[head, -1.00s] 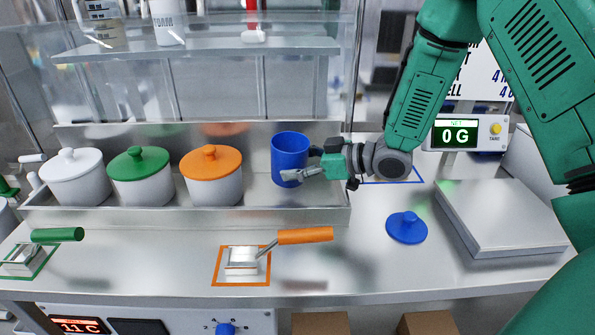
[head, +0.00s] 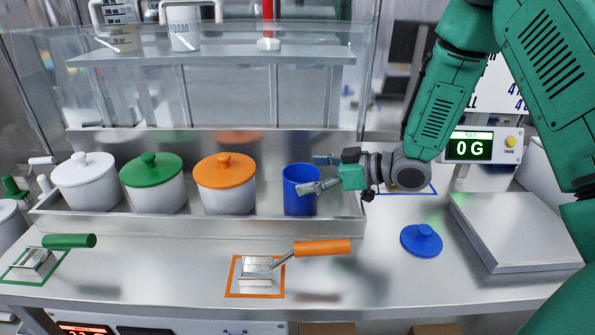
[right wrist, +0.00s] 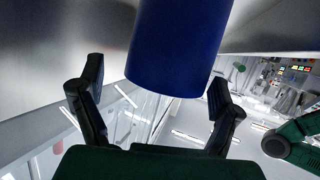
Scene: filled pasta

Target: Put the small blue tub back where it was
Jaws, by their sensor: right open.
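The small blue tub (head: 299,196) stands upright and lidless in the right end of the steel trough (head: 200,224), right of the orange-lidded tub (head: 226,185). My right gripper (head: 318,173) is open at the tub's right side. One finger shows in front of the tub's right edge and the other behind it. In the right wrist view the blue tub (right wrist: 180,50) lies between the two spread fingers (right wrist: 155,85). Whether a finger touches it I cannot tell. A blue lid (head: 421,240) lies on the counter. My left gripper is not in view.
White-lidded (head: 86,183) and green-lidded (head: 154,184) tubs stand left in the trough. An orange-handled tool (head: 258,270) lies in front, and a scale (head: 515,230) stands right. A blue outline (head: 405,193) lies behind my gripper.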

